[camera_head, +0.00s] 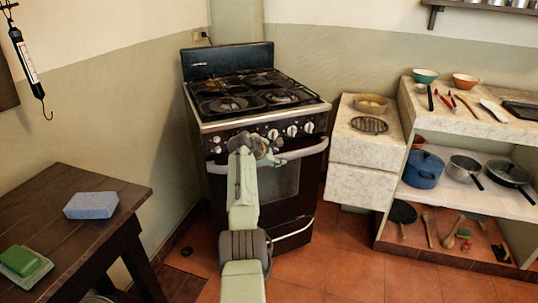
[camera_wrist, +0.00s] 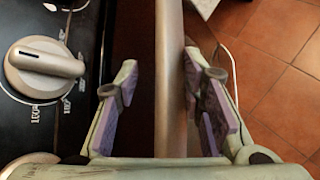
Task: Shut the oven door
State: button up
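The oven door (camera_head: 284,180) is on the front of the dark stove (camera_head: 255,95), below the knobs. It looks upright and close to the stove's front; I cannot tell whether a small gap remains at its top. Its pale bar handle (camera_head: 305,151) crosses the top of the door, and my arm hides part of the door. My gripper (camera_head: 268,155) is at the handle's middle. In the wrist view the handle (camera_wrist: 169,80) runs between the two fingers of my gripper (camera_wrist: 165,100). The fingers are apart, with a clear gap on the left side and a narrower one on the right.
A control knob (camera_wrist: 42,68) is close left of my gripper in the wrist view. A dark wooden table (camera_head: 120,205) with a blue sponge (camera_head: 91,205) stands at the left. A stone counter (camera_head: 365,145) stands right of the stove. Tiled floor (camera_head: 350,265) lies clear in front.

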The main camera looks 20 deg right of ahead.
jog(key=v, duration=1.1)
jog(key=shift+s+a+r, duration=0.15)
jog(key=shift+s+a, duration=0.05)
